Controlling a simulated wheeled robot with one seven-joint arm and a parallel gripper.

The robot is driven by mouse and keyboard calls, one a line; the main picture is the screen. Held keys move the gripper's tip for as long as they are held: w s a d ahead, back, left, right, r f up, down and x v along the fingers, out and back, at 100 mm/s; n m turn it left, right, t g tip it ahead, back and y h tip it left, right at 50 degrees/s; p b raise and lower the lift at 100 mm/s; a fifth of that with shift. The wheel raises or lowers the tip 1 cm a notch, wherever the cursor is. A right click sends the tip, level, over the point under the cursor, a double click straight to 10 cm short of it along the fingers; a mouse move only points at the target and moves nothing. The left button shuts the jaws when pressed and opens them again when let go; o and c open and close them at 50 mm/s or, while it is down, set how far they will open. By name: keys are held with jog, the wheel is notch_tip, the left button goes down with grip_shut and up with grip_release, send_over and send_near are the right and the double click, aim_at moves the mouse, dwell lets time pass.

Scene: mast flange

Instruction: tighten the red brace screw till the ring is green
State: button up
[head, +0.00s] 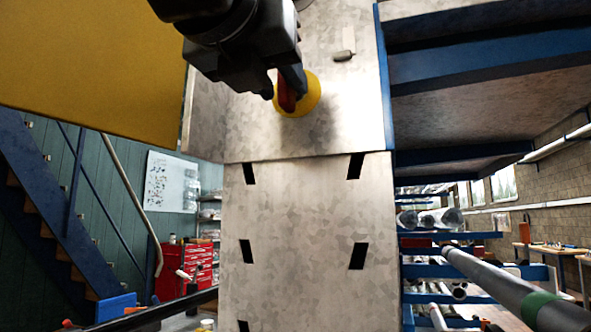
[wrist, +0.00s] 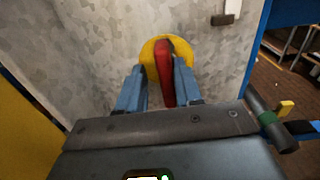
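The red brace screw (head: 287,96) has a flat, upright handle and stands out from a round yellow ring (head: 312,94) on the grey metal mast plate. In the wrist view the red handle (wrist: 165,72) rises in front of the yellow ring (wrist: 148,52). My gripper (wrist: 159,66) has one blue-grey finger on each side of the handle. The right finger is close against or very near it; a gap shows on the left. In the head view my gripper (head: 285,84) comes from above and hides part of the screw and ring. The ring shows yellow, with no green.
A small grey latch-like piece (head: 344,56) sits on the plate, right of and above the ring. Blue beams (head: 480,62) run along the right side. A yellow panel (head: 90,70) fills the upper left. The plate below the ring is bare down to its slotted part (head: 305,210).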

jog(key=shift+o, duration=0.9)
jog(key=shift+w+d+f, duration=0.1)
jog(key=shift+w+d, duration=0.15)
jog(key=shift+d, duration=0.2)
jog(key=shift+s, duration=0.1)
jog(key=shift+b+v, duration=0.45)
jog(key=shift+v, duration=2)
jog(key=shift+a, duration=0.1)
